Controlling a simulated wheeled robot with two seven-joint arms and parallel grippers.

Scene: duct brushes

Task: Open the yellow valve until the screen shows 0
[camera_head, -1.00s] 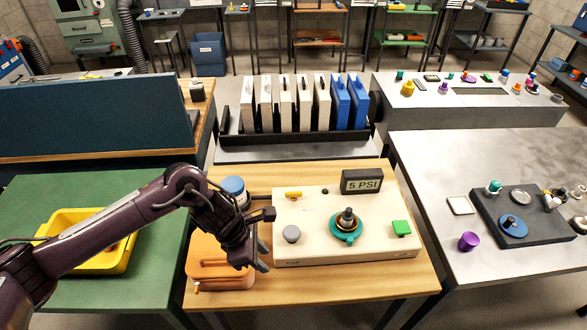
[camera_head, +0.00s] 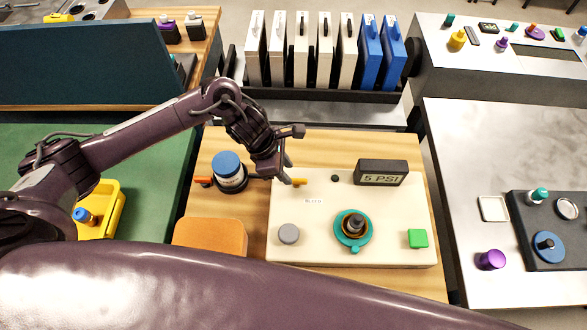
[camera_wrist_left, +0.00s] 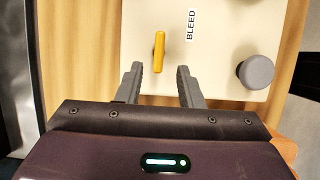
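The yellow valve (camera_head: 300,181) is a small lever at the back left of a cream panel box (camera_head: 318,245). In the left wrist view the yellow valve (camera_wrist_left: 160,52) stands just ahead of the fingertips, roughly in line with the gap, beside the BLEED label (camera_wrist_left: 191,25). My left gripper (camera_head: 284,171) is open and empty at the valve's left in the head view; its fingers (camera_wrist_left: 158,80) are apart in the wrist view. The dark screen (camera_head: 382,172) at the box's back right reads 5 PSI. My right gripper is not in view.
The box also carries a grey knob (camera_head: 289,234), a teal-ringed fitting (camera_head: 353,230) and a green button (camera_head: 418,238). A blue-capped jar (camera_head: 229,172) and an orange block (camera_head: 211,236) are left of it. My arm link crosses the foreground.

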